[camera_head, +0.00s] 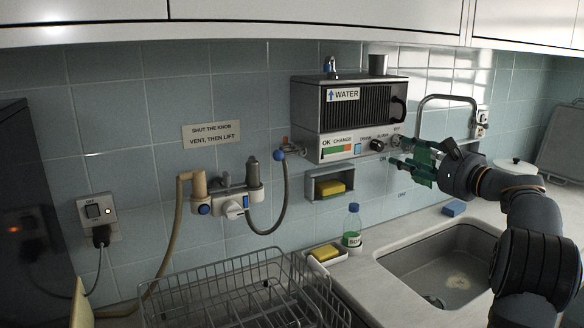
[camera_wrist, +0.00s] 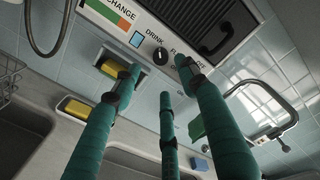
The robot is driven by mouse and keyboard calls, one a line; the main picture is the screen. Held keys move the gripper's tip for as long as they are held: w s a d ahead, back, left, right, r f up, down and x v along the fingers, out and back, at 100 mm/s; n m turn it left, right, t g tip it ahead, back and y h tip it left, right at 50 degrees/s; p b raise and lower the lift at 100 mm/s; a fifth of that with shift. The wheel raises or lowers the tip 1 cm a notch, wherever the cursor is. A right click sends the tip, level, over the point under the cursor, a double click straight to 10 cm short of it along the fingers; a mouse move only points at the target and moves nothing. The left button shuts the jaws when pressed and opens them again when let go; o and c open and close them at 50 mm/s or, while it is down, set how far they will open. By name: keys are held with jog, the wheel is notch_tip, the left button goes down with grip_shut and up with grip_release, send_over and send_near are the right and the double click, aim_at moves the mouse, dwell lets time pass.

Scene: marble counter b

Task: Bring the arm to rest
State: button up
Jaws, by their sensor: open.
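My gripper (camera_head: 408,165) shows at the right in the head view, held up in front of the tiled wall, just right of and below the water unit's knob panel. Its green fingers point left toward the wall and are spread with nothing between them. In the wrist view my gripper (camera_wrist: 160,80) shows three green-wrapped fingers, apart and empty. The black knob (camera_wrist: 160,56) on the water unit lies beyond the fingertips; contact cannot be told. The water unit (camera_head: 348,105) hangs on the wall, with a label strip and a small blue square on its lower panel.
A sink (camera_head: 440,265) lies below my arm. A curved faucet (camera_head: 447,98) rises behind my gripper. A soap bottle (camera_head: 352,226), a yellow sponge (camera_head: 325,253) and a blue sponge (camera_head: 454,208) stand near the sink. A wire rack (camera_head: 235,290) is at the front. A wall niche (camera_head: 329,186) holds another yellow sponge.

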aim_at(381, 146)
jog(key=x, duration=0.8)
jog(key=shift+w+a+f, duration=0.1)
jog(key=shift+w+a, duration=0.05)
jog(key=shift+w, duration=0.05)
jog(key=shift+w+a+r+p, duration=0.1)
jog(key=shift+w+r+p, duration=0.2)
jog(key=shift+p, duration=0.15)
jog(key=m+p, duration=0.1)
jog(key=p, duration=0.1)
jog(key=m+p, duration=0.2)
jog(key=shift+s+r, duration=0.2)
jog(key=m+p, duration=0.2)
jog(key=shift+w+p, duration=0.1)
jog(key=shift+p, duration=0.25)
jog(key=m+p, duration=0.3)
jog(key=p, duration=0.2)
jog(key=shift+m, duration=0.4)
jog(key=m+p, duration=0.3)
jog(key=p, duration=0.2)
jog(key=m+p, duration=0.3)
jog(key=p, duration=0.3)
jog(key=shift+d+y+p, duration=0.2)
jog(key=shift+y+p, duration=0.1)
jog(key=m+p, duration=0.2)
jog(key=p, duration=0.1)
jog(key=shift+f+p, duration=0.2)
jog(key=shift+p, duration=0.15)
jog(key=shift+f+m, duration=0.1)
jog(key=shift+m, duration=0.4)
